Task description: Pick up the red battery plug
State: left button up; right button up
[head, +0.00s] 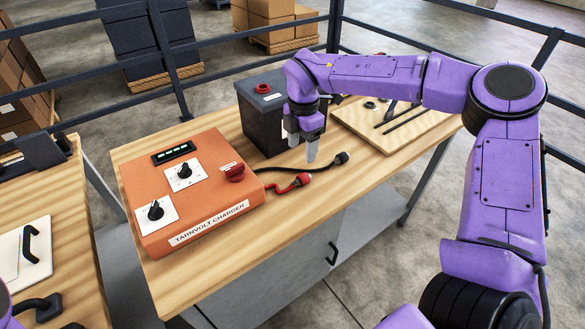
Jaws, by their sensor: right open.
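The red battery plug (304,179) lies on the wooden bench top at the end of a red cable, just right of the orange charger (190,190). The black plug (342,158) lies farther back on its black cable. My right gripper (311,150) points down in front of the dark battery (260,105). It is open and empty, above and slightly behind the red plug, and apart from it. The gripper hides part of the battery and part of the bench behind it. My left gripper is not in view.
A wooden board (425,118) with dark tools lies at the right end of the bench (300,215). A second bench (70,260) stands at the left. The bench front right of the red plug is clear.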

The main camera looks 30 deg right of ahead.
aim_at(303, 175)
jog(key=f+p, duration=0.1)
jog(key=f, duration=0.2)
jog(key=f+p, duration=0.1)
jog(key=f, duration=0.2)
jog(key=f+p, duration=0.1)
jog(key=f, duration=0.2)
jog(key=shift+s+f, duration=0.4)
jog(key=shift+f, duration=0.2)
grip_shut()
jog(key=shift+r, duration=0.15)
jog(key=shift+r, duration=0.35)
jog(key=r, duration=0.2)
jog(key=b, duration=0.1)
jog(key=shift+s+a+r, duration=0.1)
jog(key=shift+s+r, duration=0.15)
jog(key=shift+r, duration=0.15)
jog(key=s+a+r+b, duration=0.4)
jog(key=s+r, duration=0.5)
jog(key=s, duration=0.4)
jog(key=shift+a+r, duration=0.15)
